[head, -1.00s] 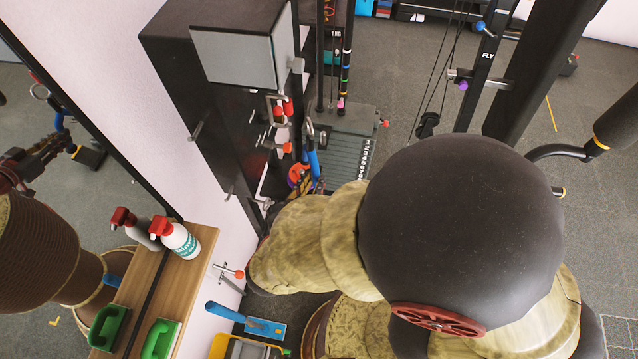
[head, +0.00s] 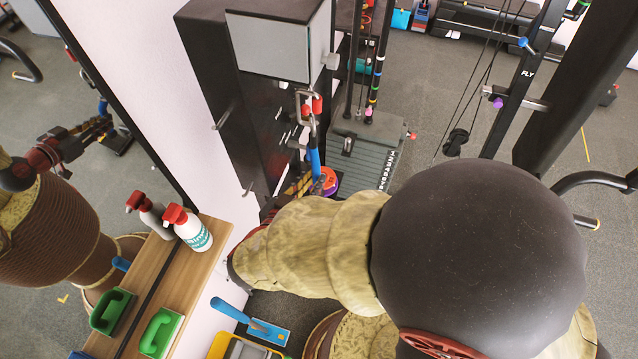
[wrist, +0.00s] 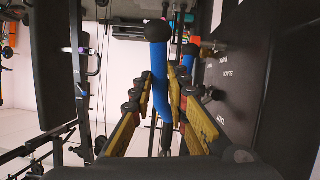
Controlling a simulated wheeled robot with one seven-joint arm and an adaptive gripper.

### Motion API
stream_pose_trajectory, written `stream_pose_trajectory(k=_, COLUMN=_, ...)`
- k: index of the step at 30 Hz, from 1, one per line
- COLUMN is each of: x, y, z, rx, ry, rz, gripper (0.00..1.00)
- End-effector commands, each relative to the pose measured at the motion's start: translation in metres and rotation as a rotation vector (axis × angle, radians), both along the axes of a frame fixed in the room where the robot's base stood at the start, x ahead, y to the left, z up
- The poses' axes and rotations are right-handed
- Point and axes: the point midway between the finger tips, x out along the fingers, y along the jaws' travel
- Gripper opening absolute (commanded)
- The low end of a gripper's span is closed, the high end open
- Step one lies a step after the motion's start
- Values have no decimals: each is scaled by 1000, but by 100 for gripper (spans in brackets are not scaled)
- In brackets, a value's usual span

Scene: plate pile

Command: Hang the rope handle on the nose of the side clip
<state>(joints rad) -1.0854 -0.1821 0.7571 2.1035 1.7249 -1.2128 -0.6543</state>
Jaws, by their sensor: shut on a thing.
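The blue rope handle (wrist: 161,88) with black ball ends stands upright between the yellow-brown fingers of my gripper (wrist: 161,98) in the wrist view. My gripper is shut on it. In the head view the blue handle (head: 315,162) shows just past my forearm, which hides most of the gripper. The side clip (head: 308,104), a metal frame with red parts, sticks out from the black rack just above the handle. A metal ring at the handle's top overlaps the clip in this view. I cannot tell whether they touch.
The black rack (head: 247,100) carries several metal pegs and a grey panel (head: 268,46). In the wrist view its labelled dark face (wrist: 236,82) is close on the right. A wooden shelf (head: 185,285) with spray bottles (head: 189,228) stands at lower left. Cable-machine posts stand to the right.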

Motion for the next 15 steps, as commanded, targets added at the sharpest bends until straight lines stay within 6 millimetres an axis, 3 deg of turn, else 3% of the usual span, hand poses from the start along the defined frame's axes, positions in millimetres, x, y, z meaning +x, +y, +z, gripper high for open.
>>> stream_pose_trajectory(k=15, x=6, y=15, z=-10, rx=-2, ry=0, rz=0, gripper=0)
